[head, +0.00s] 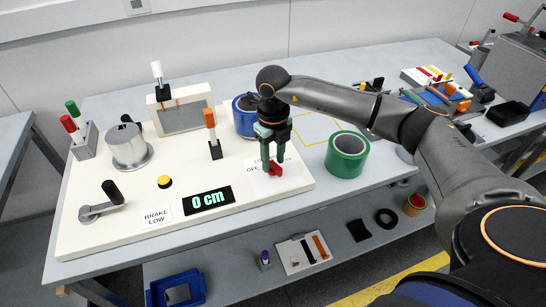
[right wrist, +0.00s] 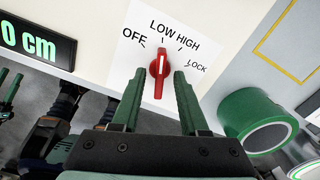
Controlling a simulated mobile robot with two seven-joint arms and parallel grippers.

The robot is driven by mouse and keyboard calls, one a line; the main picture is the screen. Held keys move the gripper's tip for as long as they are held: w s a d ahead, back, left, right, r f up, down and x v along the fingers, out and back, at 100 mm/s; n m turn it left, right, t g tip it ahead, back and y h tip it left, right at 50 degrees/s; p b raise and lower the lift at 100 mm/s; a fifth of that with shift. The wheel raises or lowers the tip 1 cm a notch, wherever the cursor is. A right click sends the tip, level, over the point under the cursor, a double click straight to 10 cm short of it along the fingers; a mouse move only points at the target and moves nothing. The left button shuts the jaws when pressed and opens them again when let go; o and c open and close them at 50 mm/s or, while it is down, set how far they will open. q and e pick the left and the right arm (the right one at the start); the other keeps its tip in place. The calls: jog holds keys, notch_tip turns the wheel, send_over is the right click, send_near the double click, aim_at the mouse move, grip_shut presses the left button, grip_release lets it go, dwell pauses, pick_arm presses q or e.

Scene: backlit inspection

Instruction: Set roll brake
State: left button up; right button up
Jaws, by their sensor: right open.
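The red brake knob (right wrist: 159,68) sits on a white dial plate (right wrist: 120,70) marked OFF, LOW, HIGH and LOCK. Its white line points up in the right wrist view, close to the LOW tick. In the head view the knob (head: 276,171) is partly hidden by my right gripper (head: 272,168). That gripper is open, with one finger (right wrist: 157,76) on each side of the knob; I cannot tell whether either touches it. A card (head: 157,216) on the panel reads BRAKE LOW. What looks like part of my left gripper (right wrist: 10,86) shows at the wrist view's left edge, its opening unclear.
The cream panel (head: 110,243) also bears a 0 cm display (head: 208,199), a yellow button (head: 165,181), a crank (head: 101,203), an orange-handled lever (head: 213,136) and a metal cylinder (head: 128,148). A green tape roll (head: 346,154) stands close to the right of the gripper.

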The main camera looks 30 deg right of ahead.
grip_shut()
dwell(0.7)
jog(key=m, duration=0.3)
jog(key=shift+r+m, duration=0.1)
jog(key=shift+m, duration=0.3)
jog(key=m+p, duration=0.1)
jog(key=m, duration=0.3)
jog(key=shift+m, duration=0.3)
jog(key=m, duration=0.3)
jog(key=shift+m+p, duration=0.3)
jog(key=shift+p, duration=0.1)
jog(key=shift+m+p, duration=0.45)
jog(key=shift+m, duration=1.45)
jog(key=shift+w, duration=0.1)
grip_release()
